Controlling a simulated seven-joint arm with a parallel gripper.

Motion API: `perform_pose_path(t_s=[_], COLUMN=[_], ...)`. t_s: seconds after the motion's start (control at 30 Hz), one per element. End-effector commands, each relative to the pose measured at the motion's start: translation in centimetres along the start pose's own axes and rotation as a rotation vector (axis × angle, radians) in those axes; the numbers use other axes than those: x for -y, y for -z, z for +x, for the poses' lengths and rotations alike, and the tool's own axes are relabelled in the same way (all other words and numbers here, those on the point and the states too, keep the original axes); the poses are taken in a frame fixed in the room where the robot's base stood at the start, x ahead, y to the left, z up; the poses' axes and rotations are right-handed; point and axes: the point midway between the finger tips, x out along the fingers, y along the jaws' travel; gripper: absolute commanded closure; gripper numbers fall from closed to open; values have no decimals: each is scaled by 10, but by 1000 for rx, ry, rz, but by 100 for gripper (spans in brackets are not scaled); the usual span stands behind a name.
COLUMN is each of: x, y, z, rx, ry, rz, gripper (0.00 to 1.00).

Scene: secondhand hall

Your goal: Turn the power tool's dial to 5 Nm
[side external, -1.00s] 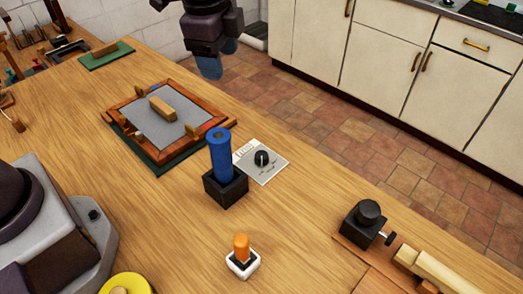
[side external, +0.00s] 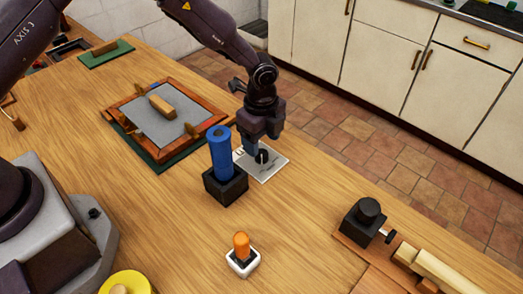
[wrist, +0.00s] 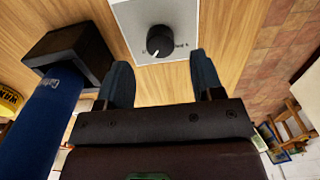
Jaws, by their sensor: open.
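The black dial (side external: 262,157) sits on a pale grey plate (side external: 268,171) lying on the wooden bench. In the wrist view the dial (wrist: 160,40) is at top centre, its white pointer line aimed down and slightly left in the picture. Small print on the plate (wrist: 132,20) is too small to read. My gripper (side external: 257,148) is right by the dial in the side view and partly covers the plate. In the wrist view my gripper (wrist: 161,68) has its two dark fingers apart with nothing between them; the dial lies beyond the fingertips, roughly centred between them.
A blue cylinder (side external: 219,150) stands upright in a black block (side external: 226,188) close to the plate's left. A framed board (side external: 180,120) lies behind it. An orange-topped joystick (side external: 242,250) and a black knobbed fixture (side external: 362,222) are nearer the camera. Bare bench lies between them.

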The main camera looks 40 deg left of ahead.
Motion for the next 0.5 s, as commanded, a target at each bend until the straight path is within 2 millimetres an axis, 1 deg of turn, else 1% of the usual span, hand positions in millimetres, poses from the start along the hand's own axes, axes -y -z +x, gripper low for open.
perform_pose_path(t_s=[0.03, 0.2, 0.33, 0.5], x=[0, 0, 0, 1], y=[0, 0, 0, 0], z=[11, 34, 43, 45], rx=[1, 1, 1, 1], ry=[-3, -1, 1, 2], rz=[-1, -1, -1, -1], gripper=[39, 39, 39, 39])
